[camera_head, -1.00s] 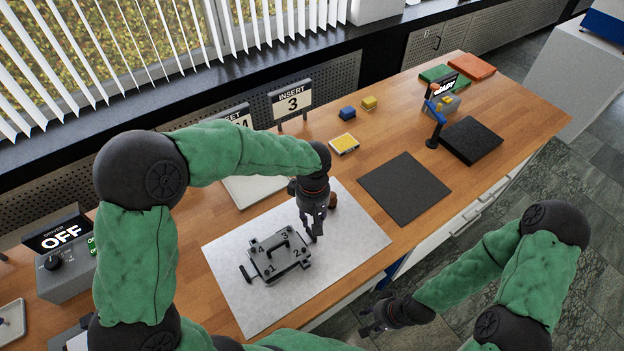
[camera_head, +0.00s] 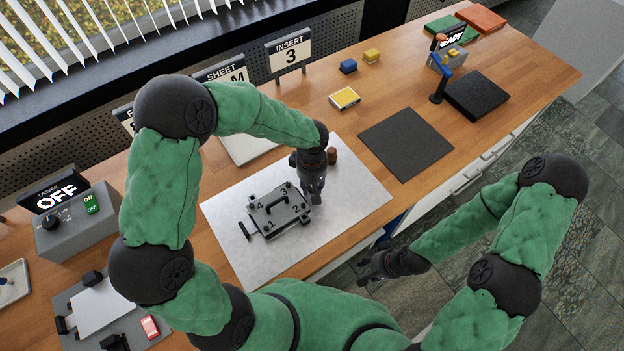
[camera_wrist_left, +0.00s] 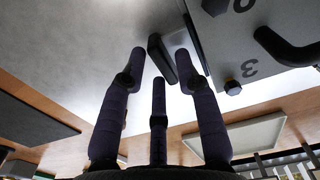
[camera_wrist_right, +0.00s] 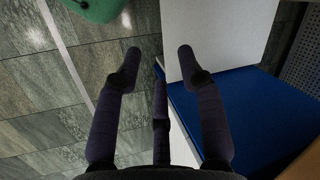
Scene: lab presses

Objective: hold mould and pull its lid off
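The grey mould (camera_head: 270,229) lies on a pale sheet on the bench. Its lid (camera_head: 284,214) is on it, with corners numbered 1 to 4 and an arched handle (camera_head: 276,198). A side bar (camera_head: 244,231) sticks out at the mould's left. My left gripper (camera_head: 315,201) points down at the mould's right end. In the left wrist view its fingers (camera_wrist_left: 160,58) are open around a dark bar (camera_wrist_left: 155,46) beside the lid's number 3 corner; contact is not clear. My right gripper (camera_head: 366,272) is open and empty, off the bench's front edge; its fingers (camera_wrist_right: 160,55) show floor beyond.
The pale sheet (camera_head: 235,262) has free room around the mould. A brown cylinder (camera_head: 332,155) stands behind my left wrist. A black mat (camera_head: 406,143) lies right, a yellow box (camera_head: 344,97) behind.

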